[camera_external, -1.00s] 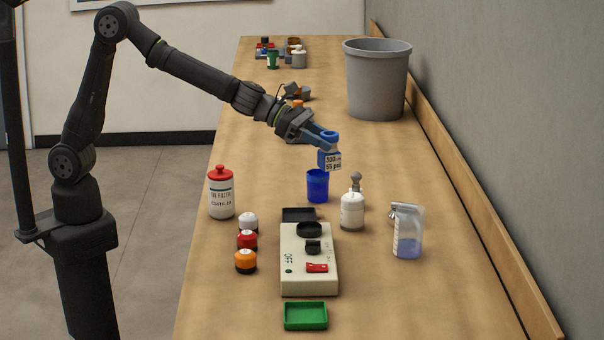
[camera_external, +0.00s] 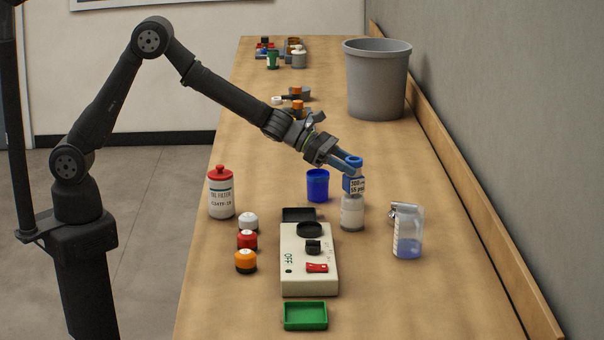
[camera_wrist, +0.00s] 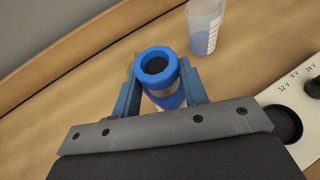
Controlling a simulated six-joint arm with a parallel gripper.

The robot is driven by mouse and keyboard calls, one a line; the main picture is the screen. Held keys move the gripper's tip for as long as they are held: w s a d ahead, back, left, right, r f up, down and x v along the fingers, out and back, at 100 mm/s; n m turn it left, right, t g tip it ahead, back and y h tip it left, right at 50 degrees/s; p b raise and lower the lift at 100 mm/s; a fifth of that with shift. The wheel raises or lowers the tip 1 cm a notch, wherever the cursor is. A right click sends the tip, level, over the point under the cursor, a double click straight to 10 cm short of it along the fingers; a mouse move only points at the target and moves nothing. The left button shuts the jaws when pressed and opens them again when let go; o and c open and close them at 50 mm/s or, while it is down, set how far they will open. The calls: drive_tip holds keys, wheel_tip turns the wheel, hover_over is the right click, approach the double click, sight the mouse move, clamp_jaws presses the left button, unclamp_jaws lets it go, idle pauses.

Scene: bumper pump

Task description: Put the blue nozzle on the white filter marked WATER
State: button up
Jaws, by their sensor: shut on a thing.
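The blue nozzle (camera_external: 354,184), with a blue ring top and a label reading 300 and 55 psi, is in my gripper (camera_external: 350,168). My gripper is shut on it. In the wrist view the nozzle's round dark opening (camera_wrist: 156,65) faces the camera between the two fingers. A white filter (camera_external: 352,214) stands upright on the bench directly below the nozzle. The nozzle hides the filter's top, and I cannot tell whether the two touch. Any WATER marking on it is too small to read.
A clear bottle with blue liquid (camera_external: 408,235) stands close to the right, a blue cup (camera_external: 317,185) to the left. A pump box (camera_external: 309,262), green tray (camera_external: 306,316), red-capped oil filter (camera_external: 221,195) and small caps are further left or nearer. A grey bin (camera_external: 377,80) stands behind.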

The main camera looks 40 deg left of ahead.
drive_tip(key=shift+f, duration=0.45)
drive_tip(key=shift+f, duration=0.2)
drive_tip(key=o, duration=1.1)
drive_tip(key=shift+o, duration=0.2)
drive_tip(key=shift+r, duration=0.1)
drive_tip(key=shift+a+r, duration=0.1)
drive_tip(key=shift+r, duration=0.05)
drive_tip(key=v, duration=1.2)
